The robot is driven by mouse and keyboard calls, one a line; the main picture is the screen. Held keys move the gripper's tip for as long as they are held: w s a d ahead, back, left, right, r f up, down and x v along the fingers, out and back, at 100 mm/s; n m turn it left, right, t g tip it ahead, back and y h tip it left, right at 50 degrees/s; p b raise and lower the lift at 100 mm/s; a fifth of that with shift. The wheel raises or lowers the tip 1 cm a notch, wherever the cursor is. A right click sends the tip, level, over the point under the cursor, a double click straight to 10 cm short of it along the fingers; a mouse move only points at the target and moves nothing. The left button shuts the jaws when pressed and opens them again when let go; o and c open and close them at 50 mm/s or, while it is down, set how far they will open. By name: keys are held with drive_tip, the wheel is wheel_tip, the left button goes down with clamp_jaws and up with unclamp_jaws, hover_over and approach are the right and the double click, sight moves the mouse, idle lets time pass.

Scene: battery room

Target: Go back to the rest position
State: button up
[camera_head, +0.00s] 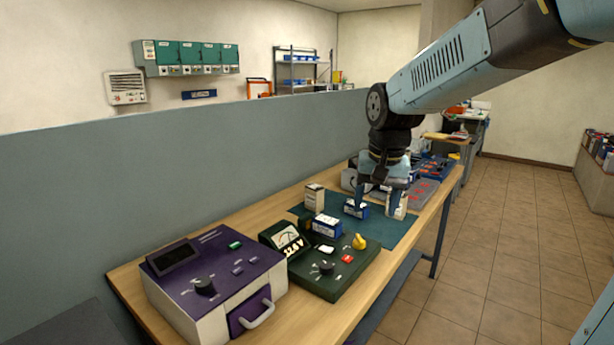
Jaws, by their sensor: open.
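My gripper (380,198) points down over the dark green mat (395,232) on the wooden workbench (128,283). It is open, with its fingers low among small boxes. A blue and white box (355,209) is just by the left finger; I cannot tell whether they touch. A white item (396,206) shows by the right finger, partly hidden. Another blue and white box (326,226) and an upright white box (314,197) stand to the left. My arm reaches in from the upper right.
A purple and white device (215,280) and a dark green meter unit (335,270) with a yellow knob stand at the bench's near end. Trays (420,190) lie behind my gripper. A grey-blue partition (200,150) runs along the left. The tiled floor (510,240) is clear at right.

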drive_tip(key=s+d+r+n+t, duration=0.1)
drive_tip(key=s+d, duration=0.3)
drive_tip(key=s, duration=0.4)
drive_tip(key=s+d+r+n+t, duration=0.1)
drive_tip(key=s+d+t, duration=0.1)
drive_tip(key=s+d, duration=0.3)
drive_tip(key=s, duration=0.4)
drive_tip(key=shift+r+h, duration=0.2)
drive_tip(key=shift+h, duration=0.1)
drive_tip(key=shift+c, duration=0.4)
idle(0.5)
